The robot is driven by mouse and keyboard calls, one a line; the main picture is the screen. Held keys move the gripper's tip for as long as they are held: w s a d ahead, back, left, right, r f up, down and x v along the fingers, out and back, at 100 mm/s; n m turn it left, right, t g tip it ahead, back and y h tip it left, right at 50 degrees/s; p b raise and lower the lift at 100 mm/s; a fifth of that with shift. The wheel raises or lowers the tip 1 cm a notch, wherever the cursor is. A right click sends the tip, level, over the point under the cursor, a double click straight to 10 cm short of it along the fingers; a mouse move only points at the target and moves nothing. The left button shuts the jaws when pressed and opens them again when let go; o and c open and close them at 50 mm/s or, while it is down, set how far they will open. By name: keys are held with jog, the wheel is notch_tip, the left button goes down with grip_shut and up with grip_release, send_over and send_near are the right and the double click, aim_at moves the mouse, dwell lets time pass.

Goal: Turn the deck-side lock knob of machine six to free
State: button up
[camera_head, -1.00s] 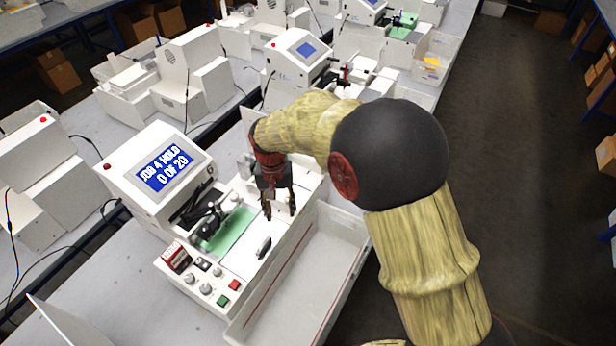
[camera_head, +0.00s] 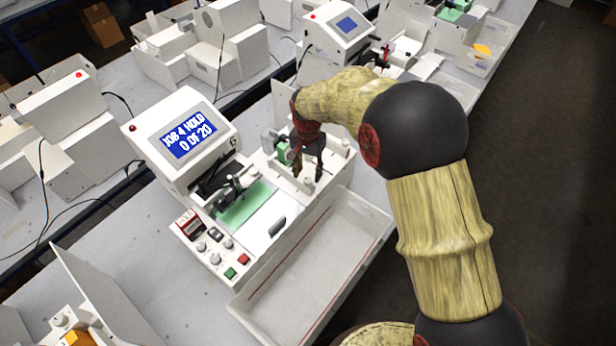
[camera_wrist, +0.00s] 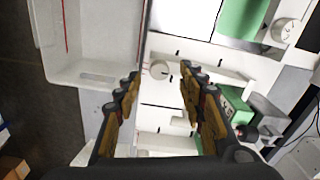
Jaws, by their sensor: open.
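Machine six (camera_head: 176,165) is a white plotter whose blue screen reads "JOB 4 HOLD 0 OF 20". A small white round knob (camera_head: 308,186) stands on its body behind the white plate beside the green bed. In the wrist view, a white round knob (camera_wrist: 160,70) shows between and beyond the fingertips, with dark tick marks near it. I cannot tell its setting. My gripper (camera_head: 308,175) is open and points down above this part of the machine; its two fingers also show in the wrist view (camera_wrist: 161,74). Contact with the knob cannot be told.
A front panel holds several grey knobs, a green button (camera_head: 230,273) and a red button (camera_head: 244,259). An empty white tray (camera_head: 290,290) runs along the machine's right side. Another round knob (camera_wrist: 286,30) lies at the wrist view's upper right. Similar machines stand behind.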

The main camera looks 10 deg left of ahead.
aim_at(308, 180)
jog(key=shift+f, duration=1.65)
jog(key=shift+c, duration=0.5)
grip_shut()
